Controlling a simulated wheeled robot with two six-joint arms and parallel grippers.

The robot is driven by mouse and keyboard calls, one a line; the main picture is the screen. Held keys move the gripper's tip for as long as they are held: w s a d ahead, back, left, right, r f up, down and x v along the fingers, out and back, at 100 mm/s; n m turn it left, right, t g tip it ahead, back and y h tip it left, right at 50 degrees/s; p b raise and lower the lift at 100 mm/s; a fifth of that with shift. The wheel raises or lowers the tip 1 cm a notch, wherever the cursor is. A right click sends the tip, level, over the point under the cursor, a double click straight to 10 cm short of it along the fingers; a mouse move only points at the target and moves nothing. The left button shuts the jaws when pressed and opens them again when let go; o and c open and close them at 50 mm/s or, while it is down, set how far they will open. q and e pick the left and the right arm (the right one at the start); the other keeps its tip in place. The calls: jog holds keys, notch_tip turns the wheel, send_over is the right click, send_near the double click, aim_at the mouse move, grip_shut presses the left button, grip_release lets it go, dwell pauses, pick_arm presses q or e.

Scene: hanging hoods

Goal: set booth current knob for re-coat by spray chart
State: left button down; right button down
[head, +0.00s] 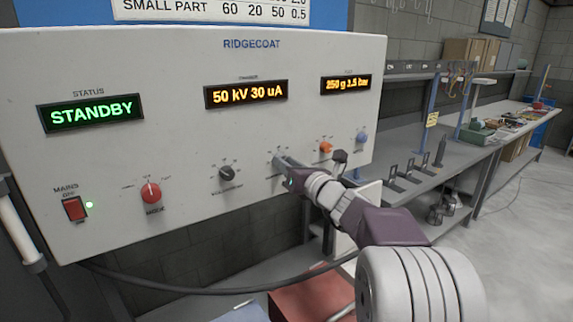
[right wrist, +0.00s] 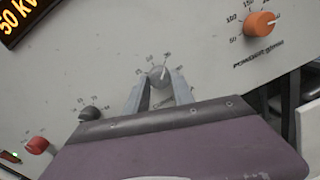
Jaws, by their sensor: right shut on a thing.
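My right gripper (head: 284,172) reaches the white RIDGECOAT panel (head: 300,60) and is shut on a grey knob. In the right wrist view, the fingers (right wrist: 158,88) are on either side of this grey current knob (right wrist: 159,75). In the head view the gripper mostly hides it. The middle display (head: 246,94) reads 50 kV 30 uA. The status display (head: 91,113) reads STANDBY. The spray chart (head: 210,8) is cut off at the top edge; its lowest row reads SMALL PART 60 20 50 0.5. My left gripper is out of view.
Left of the grey knob are a dark knob (head: 227,173), a red knob (head: 151,193) and the red mains switch (head: 75,208). Right of it are an orange knob (head: 326,147) and a blue knob (head: 362,138). A cable (head: 220,291) hangs below. A workbench (head: 450,150) stands at right.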

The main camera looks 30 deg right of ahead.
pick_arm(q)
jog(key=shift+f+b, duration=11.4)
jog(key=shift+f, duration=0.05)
pick_arm(e)
jog(key=shift+d+n+y, duration=0.1)
jog(key=shift+n+y, duration=0.35)
jog(key=shift+n, duration=7.3)
jog(key=shift+d+n+y, duration=0.1)
jog(key=shift+n+y, duration=0.35)
jog(key=shift+n, duration=7.3)
jog(key=c, duration=1.1)
grip_release()
jog(key=shift+f, duration=0.1)
